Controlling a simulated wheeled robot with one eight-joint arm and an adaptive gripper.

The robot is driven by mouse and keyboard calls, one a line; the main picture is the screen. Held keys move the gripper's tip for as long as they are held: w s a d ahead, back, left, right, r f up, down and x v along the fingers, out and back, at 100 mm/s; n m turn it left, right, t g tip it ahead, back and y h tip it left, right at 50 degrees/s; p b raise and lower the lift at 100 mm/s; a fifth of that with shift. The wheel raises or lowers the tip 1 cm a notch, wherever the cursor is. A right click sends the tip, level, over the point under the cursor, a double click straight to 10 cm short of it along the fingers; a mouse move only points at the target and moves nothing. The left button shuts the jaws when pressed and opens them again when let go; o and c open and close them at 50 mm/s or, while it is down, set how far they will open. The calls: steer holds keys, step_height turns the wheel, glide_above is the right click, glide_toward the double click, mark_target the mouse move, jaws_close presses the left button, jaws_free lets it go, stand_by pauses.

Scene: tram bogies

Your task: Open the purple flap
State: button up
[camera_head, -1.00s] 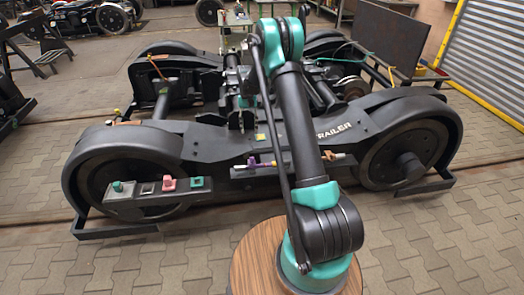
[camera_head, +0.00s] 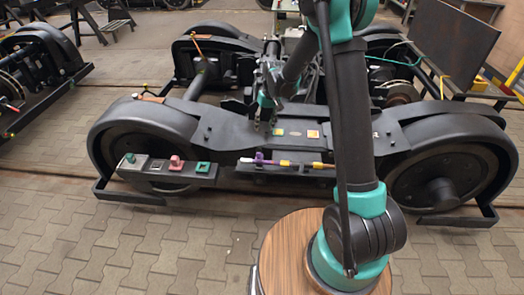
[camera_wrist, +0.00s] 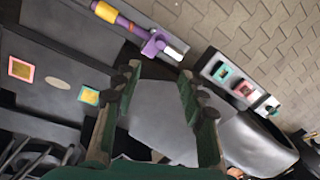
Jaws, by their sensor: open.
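In the wrist view the purple piece (camera_wrist: 153,46) has a pale tip and sits beyond my fingertips. I cannot tell whether it is a flap, or open or shut. My gripper (camera_head: 268,122) is over the bogie's middle, above and behind the rod in the head view.
A side box (camera_head: 165,170) with green, black and pink fittings is fixed left of the rod. Coloured square plates (camera_wrist: 21,69) lie on the frame's top. A large wheel (camera_head: 448,175) stands at the right. Paved floor (camera_head: 170,250) in front is clear.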

mark_target(259, 153)
steer(key=f, duration=0.5)
steer(key=a+f, duration=0.1)
steer(key=f, duration=0.4)
steer(key=a+f, duration=0.1)
steer(key=f, duration=0.4)
steer(key=shift+s+a, duration=0.1)
steer(key=shift+s, duration=0.25)
jaws_close()
